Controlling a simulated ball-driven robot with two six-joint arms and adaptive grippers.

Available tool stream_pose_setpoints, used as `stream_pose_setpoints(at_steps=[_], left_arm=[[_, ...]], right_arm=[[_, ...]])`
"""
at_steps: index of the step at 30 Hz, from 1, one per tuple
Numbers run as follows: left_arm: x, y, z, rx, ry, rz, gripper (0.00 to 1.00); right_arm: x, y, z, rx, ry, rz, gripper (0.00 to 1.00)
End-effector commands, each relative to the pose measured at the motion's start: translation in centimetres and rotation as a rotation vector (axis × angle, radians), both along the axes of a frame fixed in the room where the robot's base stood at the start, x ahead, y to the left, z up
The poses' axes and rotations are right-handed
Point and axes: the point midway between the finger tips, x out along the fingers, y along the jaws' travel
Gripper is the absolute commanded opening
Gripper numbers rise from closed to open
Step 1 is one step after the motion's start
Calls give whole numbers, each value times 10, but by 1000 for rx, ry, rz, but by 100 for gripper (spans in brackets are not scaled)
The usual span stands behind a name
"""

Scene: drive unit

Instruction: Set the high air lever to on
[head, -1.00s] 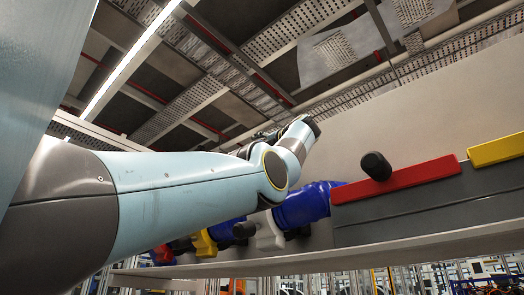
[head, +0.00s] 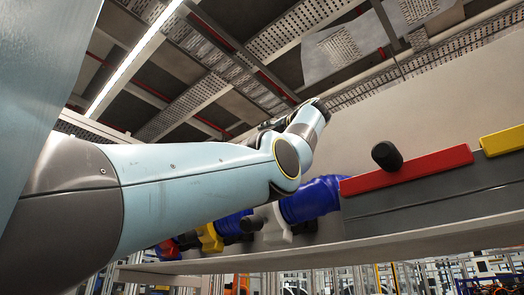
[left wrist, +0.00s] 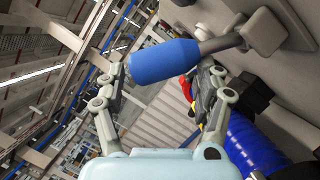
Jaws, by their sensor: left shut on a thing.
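A lever with a blue grip (left wrist: 165,61) and a grey metal shaft (left wrist: 220,42) sticks out from a grey wall bracket in the left wrist view. My left gripper (left wrist: 164,70) is shut on the blue grip, with one finger on each side of it. In the head view my left arm comes in from the left, and its wrist points up beside the wall; the lever and fingers cannot be made out there. No label shows which lever this is. My right gripper is in neither view.
A red bar (head: 410,171) with a black knob (head: 386,155) and a yellow bar (head: 503,141) sit on the wall unit. Blue pipes (head: 312,201), a white part (head: 272,224) and a yellow part (head: 209,237) lie below my forearm. A ledge (head: 400,239) runs underneath.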

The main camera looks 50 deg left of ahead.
Motion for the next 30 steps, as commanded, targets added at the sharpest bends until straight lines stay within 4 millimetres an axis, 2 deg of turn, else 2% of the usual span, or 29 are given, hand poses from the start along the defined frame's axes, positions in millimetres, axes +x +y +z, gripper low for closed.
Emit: stream_pose_setpoints(at_steps=[1, 11, 19, 27, 30], left_arm=[[0, -16, 12, 20, -21, -27, 54], [-5, -39, 17, 18, -19, -25, 54], [-9, -56, 18, 15, -10, -20, 54], [-12, -76, 22, 13, -6, -19, 54], [-13, -81, 23, 13, -6, -19, 54]], right_arm=[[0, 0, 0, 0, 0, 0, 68], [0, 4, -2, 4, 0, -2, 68], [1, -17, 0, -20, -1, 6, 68], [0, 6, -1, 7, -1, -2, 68], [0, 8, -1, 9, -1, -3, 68]])
